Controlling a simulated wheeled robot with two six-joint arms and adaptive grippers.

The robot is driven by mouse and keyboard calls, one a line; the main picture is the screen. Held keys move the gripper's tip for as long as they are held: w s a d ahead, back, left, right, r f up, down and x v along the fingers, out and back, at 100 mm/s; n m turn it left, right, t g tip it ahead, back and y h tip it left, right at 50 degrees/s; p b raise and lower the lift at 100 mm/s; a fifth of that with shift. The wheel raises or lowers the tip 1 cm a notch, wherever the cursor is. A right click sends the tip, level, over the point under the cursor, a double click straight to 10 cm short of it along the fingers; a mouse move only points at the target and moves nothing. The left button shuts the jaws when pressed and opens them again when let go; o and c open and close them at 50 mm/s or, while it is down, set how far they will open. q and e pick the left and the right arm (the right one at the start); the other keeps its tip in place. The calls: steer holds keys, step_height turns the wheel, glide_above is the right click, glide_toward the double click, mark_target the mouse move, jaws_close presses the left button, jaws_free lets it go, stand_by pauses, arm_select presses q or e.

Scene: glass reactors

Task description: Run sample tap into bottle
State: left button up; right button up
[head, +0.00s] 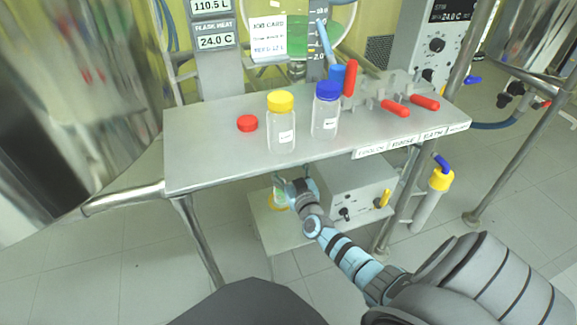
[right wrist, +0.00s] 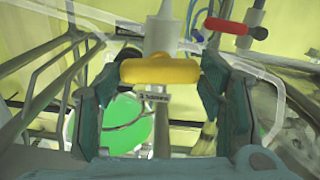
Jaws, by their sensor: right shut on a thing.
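In the right wrist view, my right gripper (right wrist: 160,85) has a finger at each end of a yellow tap handle (right wrist: 158,70) and is shut on it. The handle lies crosswise on a pale valve body (right wrist: 168,32). In the head view my right gripper (head: 289,187) is below the table edge, beside a small glass vessel (head: 279,196) with a yellowish base on the lower shelf; details are blurred. On the table stand a clear bottle with a yellow cap (head: 281,125) and one with a blue cap (head: 325,110). My left gripper is out of view.
A red cap (head: 247,123) lies on the metal table (head: 205,150). Red-handled valves (head: 396,108) sit at its right. A control box (head: 350,192) stands on the lower shelf. In the wrist view, a red handle (right wrist: 226,26) and a green round shape (right wrist: 115,119) lie beyond the fingers.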

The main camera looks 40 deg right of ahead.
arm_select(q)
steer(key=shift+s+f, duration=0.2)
arm_select(e)
steer(key=shift+f+m, duration=0.1)
steer(key=shift+m, duration=0.7)
steer(key=o, duration=1.2)
steer(key=shift+c, duration=0.2)
steer(key=v, duration=1.2)
steer(key=shift+a, duration=0.1)
